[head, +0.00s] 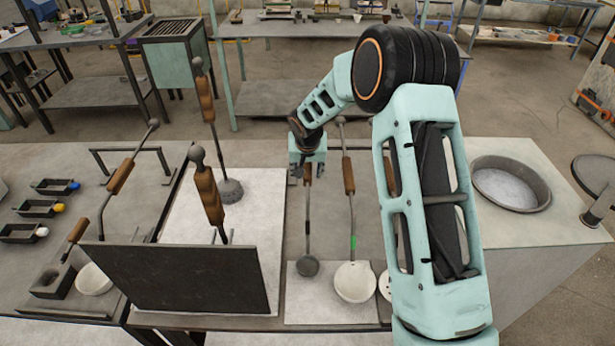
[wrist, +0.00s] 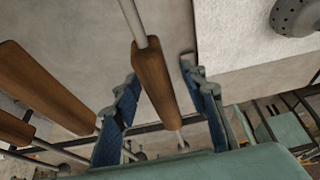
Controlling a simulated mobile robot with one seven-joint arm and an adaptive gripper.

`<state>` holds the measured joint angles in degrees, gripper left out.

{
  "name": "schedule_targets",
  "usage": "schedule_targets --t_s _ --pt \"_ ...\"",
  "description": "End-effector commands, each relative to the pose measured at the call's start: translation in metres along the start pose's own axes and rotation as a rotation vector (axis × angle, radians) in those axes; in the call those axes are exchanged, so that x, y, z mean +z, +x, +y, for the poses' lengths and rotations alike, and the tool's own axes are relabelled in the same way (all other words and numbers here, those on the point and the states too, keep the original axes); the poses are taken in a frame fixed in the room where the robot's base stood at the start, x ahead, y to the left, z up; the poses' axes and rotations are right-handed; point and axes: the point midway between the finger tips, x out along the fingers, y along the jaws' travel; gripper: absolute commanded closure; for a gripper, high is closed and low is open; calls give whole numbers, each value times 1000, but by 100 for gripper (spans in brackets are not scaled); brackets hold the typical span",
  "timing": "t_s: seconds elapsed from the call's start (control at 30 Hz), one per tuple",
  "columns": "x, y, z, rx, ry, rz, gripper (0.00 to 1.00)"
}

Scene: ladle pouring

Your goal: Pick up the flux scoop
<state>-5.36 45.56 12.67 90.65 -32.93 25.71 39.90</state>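A long-handled scoop with a small dark round bowl (head: 308,266) lies under my gripper; no label shows, but it may be the flux scoop. Its wooden handle also shows in the wrist view (wrist: 155,85). My gripper (head: 307,176) is open, its blue-padded fingers (wrist: 163,105) on either side of this handle, with gaps visible on both sides. A second ladle with a pale bowl (head: 355,282) and a green band lies just right of it. A third pale bowl is mostly hidden behind my arm.
The second ladle's handle (wrist: 45,85) runs close beside my gripper. A dark upright plate (head: 185,280), tools with ball-ended handles and a perforated skimmer (head: 230,191) stand to the left. A large round pan (head: 510,185) stands at right. A rail crosses beneath the handles.

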Motion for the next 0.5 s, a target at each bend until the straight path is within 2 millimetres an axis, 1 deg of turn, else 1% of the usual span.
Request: schedule_targets --t_s 0.07,0.4,0.5 --pt "0 0 0 0 0 0 62" --pt "0 0 0 0 0 0 99" --pt "0 0 0 0 0 0 100"
